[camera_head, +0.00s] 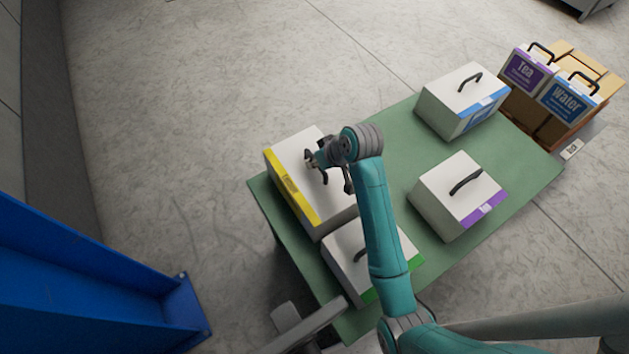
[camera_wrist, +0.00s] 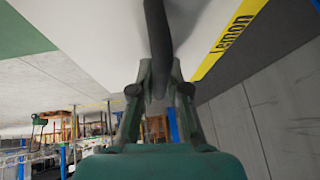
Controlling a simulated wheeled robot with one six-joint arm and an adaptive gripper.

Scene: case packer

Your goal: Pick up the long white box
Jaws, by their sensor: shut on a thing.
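The long white box (camera_head: 293,154) with a yellow label strip stands at the far left end of the green table. In the wrist view its white face (camera_wrist: 105,38) fills the top, and the yellow strip (camera_wrist: 226,47) reads "Lemon". My gripper (camera_head: 322,164) is at the top of this box. It is shut on the box's dark handle (camera_wrist: 157,45), which runs up from between the fingers (camera_wrist: 158,92). My arm hides part of the box's right side. From these views I cannot tell whether the box touches the table.
On the green table (camera_head: 395,135) stand white boxes with a green strip (camera_head: 345,262), a purple strip (camera_head: 459,192) and a blue strip (camera_head: 463,100). A cardboard case (camera_head: 590,62) at the right holds Tea (camera_head: 525,70) and Water (camera_head: 568,103) boxes. A blue structure (camera_head: 80,270) is at lower left.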

